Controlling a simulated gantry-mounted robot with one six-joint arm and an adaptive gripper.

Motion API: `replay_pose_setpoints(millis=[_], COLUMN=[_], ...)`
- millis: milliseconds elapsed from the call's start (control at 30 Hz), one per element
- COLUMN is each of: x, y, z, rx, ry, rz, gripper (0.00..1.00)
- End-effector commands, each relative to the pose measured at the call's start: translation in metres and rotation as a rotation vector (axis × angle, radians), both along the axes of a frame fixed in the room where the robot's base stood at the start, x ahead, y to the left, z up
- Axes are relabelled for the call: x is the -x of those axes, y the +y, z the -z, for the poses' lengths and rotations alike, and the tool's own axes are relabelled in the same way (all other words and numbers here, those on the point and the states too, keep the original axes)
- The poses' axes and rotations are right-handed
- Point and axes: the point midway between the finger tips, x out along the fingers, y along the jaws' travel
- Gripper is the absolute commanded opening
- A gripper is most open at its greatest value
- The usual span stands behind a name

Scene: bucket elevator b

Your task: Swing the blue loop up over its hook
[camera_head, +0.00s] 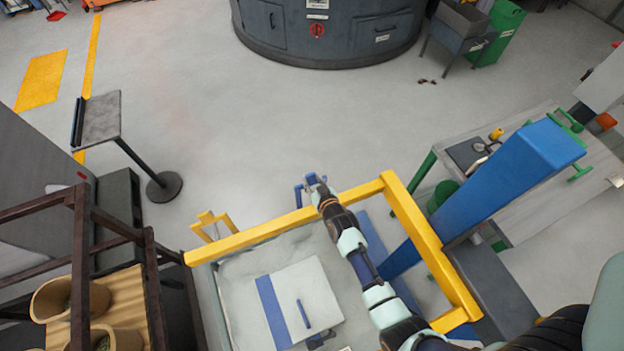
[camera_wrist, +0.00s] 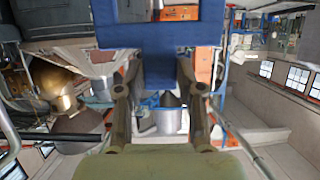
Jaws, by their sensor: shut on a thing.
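My gripper (camera_head: 316,184) is at the far end of my arm, by the far bar of the yellow frame. In the wrist view my gripper (camera_wrist: 160,68) has its two fingers shut on a blue tab of the blue loop (camera_wrist: 150,36). The loop's crossbar and side arms fill the top of that view. In the head view the blue loop (camera_head: 298,195) shows only as small blue parts beside the gripper. I cannot make out the hook for certain in either view.
A yellow frame (camera_head: 408,215) surrounds a grey bin with a white panel (camera_head: 310,285) bearing a blue stripe and bar. A blue column (camera_head: 510,175) stands right. A dark rack (camera_head: 150,265) with brown pots stands left.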

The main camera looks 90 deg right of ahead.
Motion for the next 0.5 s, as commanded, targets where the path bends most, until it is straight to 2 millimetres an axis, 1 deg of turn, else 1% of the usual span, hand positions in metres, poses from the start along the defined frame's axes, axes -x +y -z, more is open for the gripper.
replay_pose_setpoints(millis=[33,200,233,367,500], x=[0.001,0.0011,0.0011,0.0008,0.0006], y=[0.003,0.0032,0.0033,0.0026,0.0017], z=[0.0061,0.0069,0.0071,0.0057,0.0042], rx=[-0.014,-0.016,-0.016,-0.013,-0.009], ry=[0.005,0.006,0.006,0.005,0.004], rz=[-0.001,-0.001,-0.001,-0.001,0.0], gripper=[0.0,0.0,0.4,0.62,0.62])
